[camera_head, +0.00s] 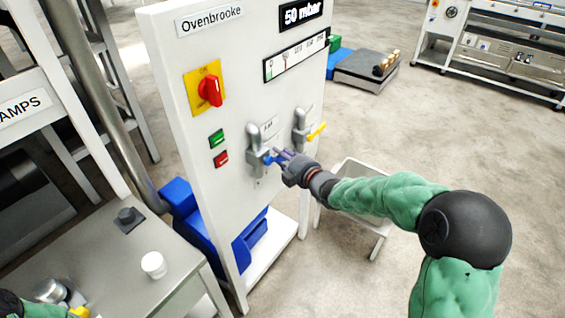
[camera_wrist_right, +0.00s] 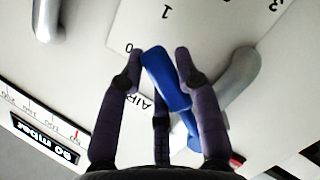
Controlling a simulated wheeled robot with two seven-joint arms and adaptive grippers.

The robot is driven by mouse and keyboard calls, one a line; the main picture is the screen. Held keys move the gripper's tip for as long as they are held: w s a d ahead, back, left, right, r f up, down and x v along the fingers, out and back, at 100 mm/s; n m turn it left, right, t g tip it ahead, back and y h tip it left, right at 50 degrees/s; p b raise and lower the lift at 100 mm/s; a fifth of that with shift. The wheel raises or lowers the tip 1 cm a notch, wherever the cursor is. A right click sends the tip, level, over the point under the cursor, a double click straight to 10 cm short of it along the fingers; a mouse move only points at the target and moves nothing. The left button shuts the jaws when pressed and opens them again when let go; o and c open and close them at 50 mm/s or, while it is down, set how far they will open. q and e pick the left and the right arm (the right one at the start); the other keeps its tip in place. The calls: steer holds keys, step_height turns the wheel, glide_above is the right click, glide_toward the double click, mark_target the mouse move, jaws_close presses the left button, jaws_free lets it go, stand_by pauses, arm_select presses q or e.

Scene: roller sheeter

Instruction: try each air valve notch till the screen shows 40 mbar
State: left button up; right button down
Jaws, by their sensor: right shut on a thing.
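The air valve with its blue lever (camera_head: 270,160) is on the front of the white panel, on a grey pipe (camera_head: 254,138). My right gripper (camera_head: 280,157) is at this lever. In the wrist view its purple fingers (camera_wrist_right: 158,75) are shut around the blue lever (camera_wrist_right: 165,80). The plate (camera_wrist_right: 200,25) behind shows notch numbers 0, 1 and 3. The lever's end lies near 0 and 1; I cannot tell exactly which notch. The screen (camera_head: 302,14) reads 50 mbar in the head view; in the wrist view the screen (camera_wrist_right: 45,138) is upside down and hard to read.
A second valve with a yellow lever (camera_head: 317,131) is just right of the air valve. A red rotary switch (camera_head: 210,91), a green button (camera_head: 217,138) and a red button (camera_head: 221,159) are to the left. A white stand (camera_head: 350,168) is below my right arm. A bench (camera_head: 190,268) is at lower left.

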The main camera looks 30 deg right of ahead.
steer(key=shift+r, duration=0.1)
stand_by(0.3)
steer(key=c, duration=0.9)
jaws_free()
steer(key=shift+o, duration=0.2)
steer(key=s+r, duration=0.2)
steer(key=s, duration=0.9)
steer(key=shift+s+d, duration=0.3)
steer(key=shift+s, duration=0.05)
steer(key=shift+r, duration=0.1)
